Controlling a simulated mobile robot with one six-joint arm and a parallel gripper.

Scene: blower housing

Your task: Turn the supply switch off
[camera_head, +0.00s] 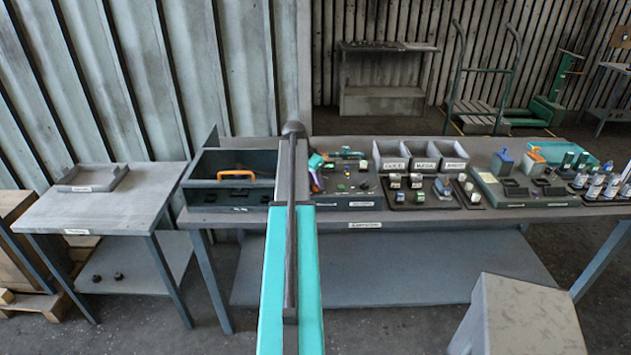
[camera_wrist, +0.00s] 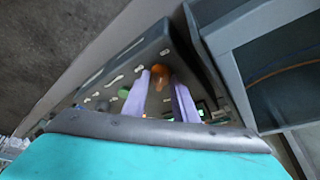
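A dark control panel (camera_head: 352,190) lies on the long bench, just right of my arm. In the wrist view the panel (camera_wrist: 118,80) is tilted in the picture and carries small pale labels too blurred to read. An orange knob (camera_wrist: 160,72) sits near its far end, with green parts on its face. I cannot tell which control is the supply switch or how it is set. My gripper (camera_wrist: 162,80) is over the panel with its two lavender fingers apart, nothing seen between them; the knob appears beyond the tips.
A dark open box (camera_head: 195,178) with an orange handle (camera_head: 236,175) stands left of the panel. Grey bins (camera_head: 423,153) and trays of small parts are to the right. A side table (camera_head: 110,205) with a shallow tray (camera_head: 92,178) is at left. A grey stool (camera_head: 520,315) stands in front.

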